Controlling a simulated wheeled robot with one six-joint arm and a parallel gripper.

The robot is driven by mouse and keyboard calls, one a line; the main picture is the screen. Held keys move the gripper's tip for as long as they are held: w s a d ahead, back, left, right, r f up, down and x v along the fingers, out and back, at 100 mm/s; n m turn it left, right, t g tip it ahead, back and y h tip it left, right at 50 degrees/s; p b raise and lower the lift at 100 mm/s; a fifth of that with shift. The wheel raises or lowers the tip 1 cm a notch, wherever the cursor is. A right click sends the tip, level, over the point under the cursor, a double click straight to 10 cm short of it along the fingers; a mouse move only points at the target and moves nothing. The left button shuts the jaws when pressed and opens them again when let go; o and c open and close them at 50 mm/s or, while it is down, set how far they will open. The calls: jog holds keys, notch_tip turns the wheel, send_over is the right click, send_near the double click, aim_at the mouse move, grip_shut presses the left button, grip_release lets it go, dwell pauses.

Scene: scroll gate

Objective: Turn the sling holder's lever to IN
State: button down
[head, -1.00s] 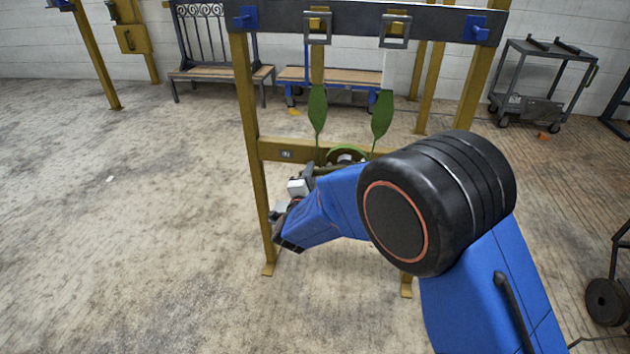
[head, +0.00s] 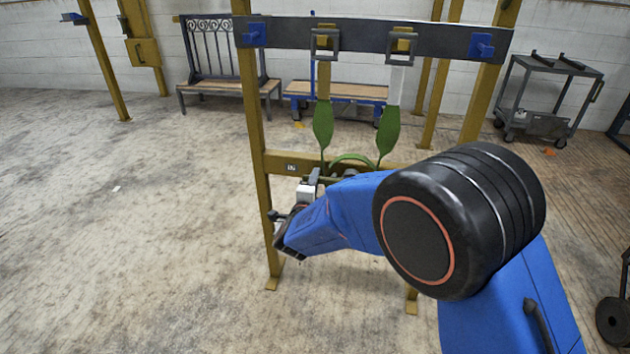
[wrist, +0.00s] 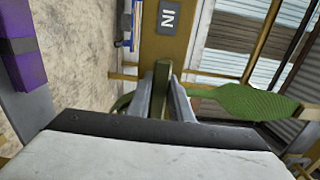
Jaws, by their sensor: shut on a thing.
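The yellow frame (head: 254,120) stands ahead of me, with a green sling (head: 388,130) hanging in two strands from square buckles on its dark top bar. The strands run down to a green arc (head: 352,160) at the crossbar. A small plate (head: 291,168) sits on the crossbar; in the wrist view the plate (wrist: 168,18) reads IN. My gripper (wrist: 163,90) is shut on a dark green upright bar, seemingly the lever (wrist: 162,72), which points towards the IN plate. One sling strand (wrist: 240,101) lies right of my fingers.
A bench (head: 228,86) and a blue-framed cart (head: 345,91) stand behind the frame. A grey trolley (head: 548,98) is at the back right. A black wheel (head: 613,324) shows at the lower right edge. The floor to the left is clear.

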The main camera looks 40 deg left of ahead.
jog(key=c, duration=1.6)
grip_release()
jog(key=shift+d, duration=0.1)
jog(key=shift+s, duration=0.1)
jog(key=v, duration=1.7)
jog(key=shift+s, duration=0.1)
